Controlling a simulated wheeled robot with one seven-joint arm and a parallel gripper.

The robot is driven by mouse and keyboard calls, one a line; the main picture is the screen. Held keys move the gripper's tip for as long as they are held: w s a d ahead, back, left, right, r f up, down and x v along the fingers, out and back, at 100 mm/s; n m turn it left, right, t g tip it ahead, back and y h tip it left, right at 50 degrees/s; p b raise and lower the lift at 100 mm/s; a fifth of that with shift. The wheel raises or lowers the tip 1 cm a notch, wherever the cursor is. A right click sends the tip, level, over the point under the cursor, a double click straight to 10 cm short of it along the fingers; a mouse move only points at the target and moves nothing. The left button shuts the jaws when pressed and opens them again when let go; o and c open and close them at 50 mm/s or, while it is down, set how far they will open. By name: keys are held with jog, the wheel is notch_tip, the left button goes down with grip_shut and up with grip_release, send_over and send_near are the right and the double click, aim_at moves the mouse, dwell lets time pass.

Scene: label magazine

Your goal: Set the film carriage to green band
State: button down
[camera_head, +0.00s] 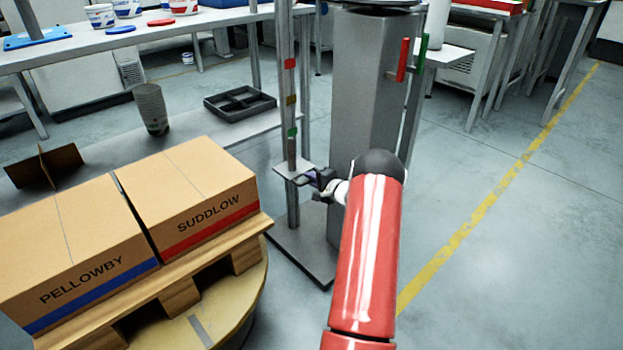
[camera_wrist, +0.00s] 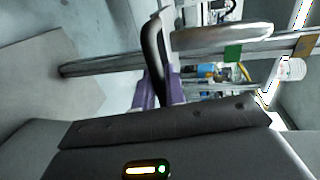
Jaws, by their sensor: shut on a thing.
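The film carriage (camera_head: 294,171) is a small grey plate on an upright metal mast (camera_head: 283,90). The mast carries a red band (camera_head: 290,63) at the top, a brown-yellow band (camera_head: 291,100) in the middle and a green band (camera_head: 293,132) lowest. The carriage sits below the green band, with a short gap of bare mast between. My gripper (camera_head: 320,181) is shut on the carriage at its right side. In the wrist view, the purple fingers (camera_wrist: 156,90) meet a dark upright part, and the green band (camera_wrist: 232,53) lies to its right. The exact grip is partly hidden.
A grey column (camera_head: 365,110) stands just right of the mast, with red and green bars (camera_head: 405,60) on it. Cartons (camera_head: 185,205) on a pallet (camera_head: 180,295) stand at left. A dark tray (camera_head: 240,103) lies behind. Floor at right is clear.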

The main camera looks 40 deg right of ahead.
jog(key=shift+s+f, duration=0.15)
jog(key=shift+f, duration=0.3)
jog(key=c, duration=1.5)
grip_release()
jog(key=shift+c, duration=0.2)
jog(key=shift+r, duration=0.1)
jog(key=v, duration=0.7)
jog(key=shift+s+p, duration=0.3)
jog(key=shift+r, duration=0.2)
